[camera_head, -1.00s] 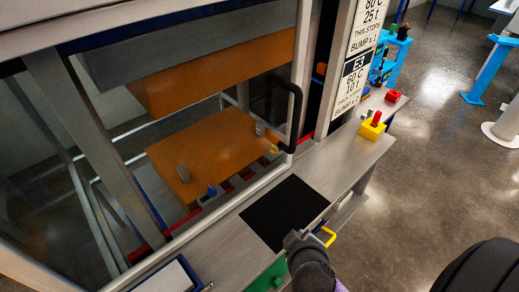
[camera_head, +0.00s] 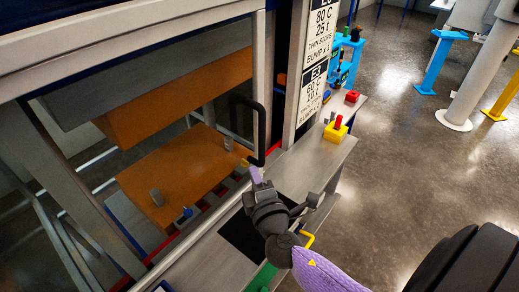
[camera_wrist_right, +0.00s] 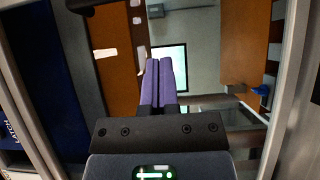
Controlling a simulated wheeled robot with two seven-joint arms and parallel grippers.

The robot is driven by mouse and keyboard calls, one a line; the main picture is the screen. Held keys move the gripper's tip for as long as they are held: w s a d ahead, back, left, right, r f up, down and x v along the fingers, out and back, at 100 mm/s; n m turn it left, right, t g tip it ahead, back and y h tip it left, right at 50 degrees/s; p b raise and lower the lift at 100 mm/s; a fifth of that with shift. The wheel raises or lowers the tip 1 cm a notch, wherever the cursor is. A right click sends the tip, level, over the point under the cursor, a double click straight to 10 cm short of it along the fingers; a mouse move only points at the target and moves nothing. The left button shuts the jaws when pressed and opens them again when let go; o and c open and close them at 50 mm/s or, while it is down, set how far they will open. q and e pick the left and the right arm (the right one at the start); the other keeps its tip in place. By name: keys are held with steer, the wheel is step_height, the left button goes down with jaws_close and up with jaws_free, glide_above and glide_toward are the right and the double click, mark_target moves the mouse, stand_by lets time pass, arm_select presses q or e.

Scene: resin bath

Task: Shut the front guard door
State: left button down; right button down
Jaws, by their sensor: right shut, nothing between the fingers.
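The front guard door shows as a grey metal frame (camera_head: 262,80) with a black loop handle (camera_head: 263,132) on its right upright. I cannot tell from the view whether a clear panel fills it or how far it stands open. My right gripper (camera_head: 256,174) is shut and empty, its purple fingers just below the handle's lower end and apart from it as far as I see. In the right wrist view the shut fingers (camera_wrist_right: 159,75) point at the press interior. A dark bar at the upper left there may be the handle. My left gripper is not in view.
Orange press platens (camera_head: 180,170) with small grey blocks lie behind the frame. A black mat (camera_head: 240,240) lies on the metal ledge below my gripper. A yellow box with a red button (camera_head: 336,130) stands on the ledge at right. Open floor lies further right.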

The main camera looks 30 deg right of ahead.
mark_target(260, 154)
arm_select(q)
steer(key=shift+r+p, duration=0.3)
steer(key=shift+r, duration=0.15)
arm_select(e)
steer(key=w+d, duration=0.4)
steer(key=w, duration=0.1)
steer(key=shift+w+d, duration=0.15)
steer(key=shift+d, duration=0.1)
